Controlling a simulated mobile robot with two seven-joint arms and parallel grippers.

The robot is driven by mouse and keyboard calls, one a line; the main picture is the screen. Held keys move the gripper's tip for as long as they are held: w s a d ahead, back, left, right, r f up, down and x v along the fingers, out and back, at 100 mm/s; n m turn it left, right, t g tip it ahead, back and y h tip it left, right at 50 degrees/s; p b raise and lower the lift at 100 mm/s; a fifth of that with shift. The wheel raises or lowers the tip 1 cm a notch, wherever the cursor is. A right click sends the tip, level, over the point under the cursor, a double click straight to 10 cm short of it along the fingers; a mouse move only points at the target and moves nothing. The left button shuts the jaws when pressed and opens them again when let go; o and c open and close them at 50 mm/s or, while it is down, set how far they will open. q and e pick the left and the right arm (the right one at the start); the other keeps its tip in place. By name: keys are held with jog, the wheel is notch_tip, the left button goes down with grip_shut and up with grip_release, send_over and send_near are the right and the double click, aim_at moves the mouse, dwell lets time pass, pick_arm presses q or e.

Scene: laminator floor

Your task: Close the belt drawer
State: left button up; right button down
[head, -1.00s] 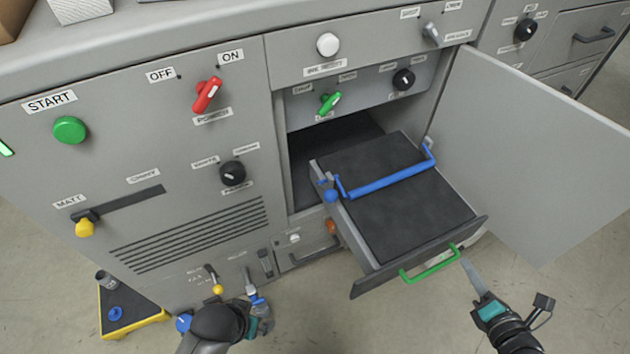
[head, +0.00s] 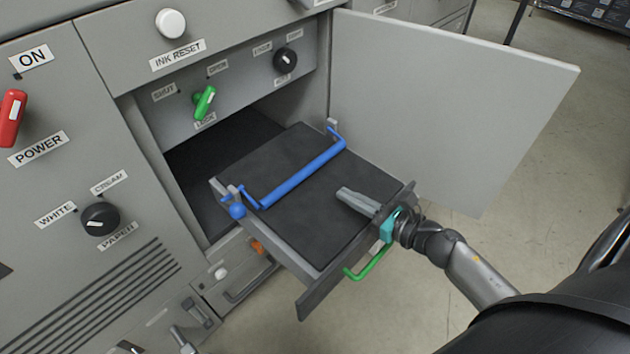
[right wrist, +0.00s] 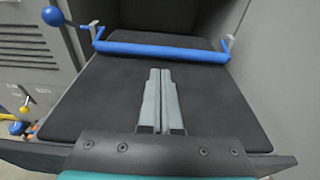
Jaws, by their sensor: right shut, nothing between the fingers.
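The belt drawer (head: 290,262) is pulled out of the machine, with a dark flat bed (head: 300,215) inside and a green handle (head: 370,265) on its front. A blue bar (head: 305,175) crosses the drawer toward the back; it also shows in the right wrist view (right wrist: 160,50). My right gripper (head: 345,193) is shut and empty. Its fingers (right wrist: 160,75) point inward over the dark bed, past the drawer's front edge; I cannot tell whether they touch it. The gripper body hides part of the front panel. My left gripper is not in view.
An open door panel (head: 455,100) stands to the right of the drawer. A green knob (head: 204,103) and a black knob (head: 286,60) sit above the opening. A lower drawer with a grey handle (head: 250,285) is below left. Free floor (head: 545,130) lies right.

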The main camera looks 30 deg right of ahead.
aim_at(307, 175)
jog(key=b+x, duration=0.1)
jog(key=x, duration=0.7)
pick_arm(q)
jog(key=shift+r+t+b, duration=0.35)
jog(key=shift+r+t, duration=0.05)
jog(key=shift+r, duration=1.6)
pick_arm(e)
jog(key=shift+x, duration=0.8)
